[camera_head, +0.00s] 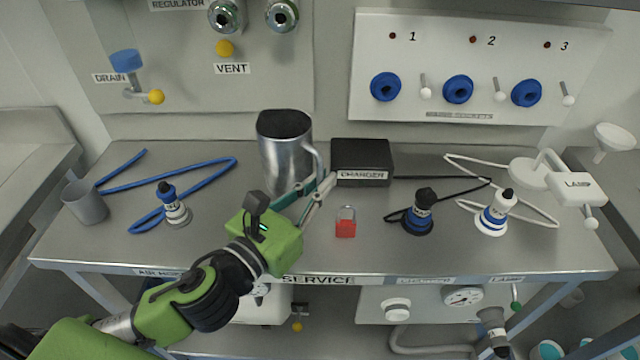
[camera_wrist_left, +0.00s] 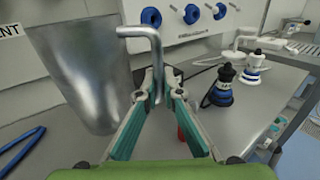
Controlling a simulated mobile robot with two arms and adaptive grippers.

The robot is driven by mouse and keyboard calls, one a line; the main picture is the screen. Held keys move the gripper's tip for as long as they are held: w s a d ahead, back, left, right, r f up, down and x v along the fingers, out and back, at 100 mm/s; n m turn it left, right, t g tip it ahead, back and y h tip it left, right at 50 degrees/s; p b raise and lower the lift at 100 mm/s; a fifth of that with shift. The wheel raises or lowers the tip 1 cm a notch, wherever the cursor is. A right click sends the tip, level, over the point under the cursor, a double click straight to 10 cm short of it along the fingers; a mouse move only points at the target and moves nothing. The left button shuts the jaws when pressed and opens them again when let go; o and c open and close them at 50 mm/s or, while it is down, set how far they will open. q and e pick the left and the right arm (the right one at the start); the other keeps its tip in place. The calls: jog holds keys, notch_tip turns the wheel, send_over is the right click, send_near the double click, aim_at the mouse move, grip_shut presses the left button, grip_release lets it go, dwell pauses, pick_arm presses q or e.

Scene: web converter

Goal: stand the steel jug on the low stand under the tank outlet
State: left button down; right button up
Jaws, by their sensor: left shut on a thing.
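The steel jug (camera_head: 272,165) is a tall shiny cylinder with a dark open top. It is upright at the back middle of the bench, and I cannot tell whether its base touches the bench. My left gripper (camera_head: 318,184) is shut on the jug's handle (camera_head: 319,158), at the jug's right side. In the left wrist view the jug (camera_wrist_left: 80,70) fills the upper left, and its bent handle (camera_wrist_left: 155,55) runs down between the fingertips (camera_wrist_left: 160,88). I cannot make out the low stand or the tank outlet. My right gripper is not in view.
A black charger box (camera_head: 360,160) stands close right of the jug. A red padlock (camera_head: 345,225), a black-and-blue plug (camera_head: 419,215) and a white-and-blue plug (camera_head: 496,214) lie rightward. A blue hose (camera_head: 200,177), its connector (camera_head: 173,207) and a grey cup (camera_head: 85,204) are left.

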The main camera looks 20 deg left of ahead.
pick_arm(q)
jog(key=s+d+r+p, duration=0.2)
jog(key=s+r+p, duration=0.3)
jog(key=s+p, duration=0.35)
jog(key=s+a+f+n+y, duration=0.2)
jog(key=a+f+n+y, duration=0.1)
jog(key=a+y, duration=0.2)
jog(key=shift+s+a+f+n+t+y, duration=0.15)
jog(key=shift+a+f+n+t+y, duration=0.2)
jog(key=shift+a, duration=0.7)
jog(key=shift+a, duration=0.15)
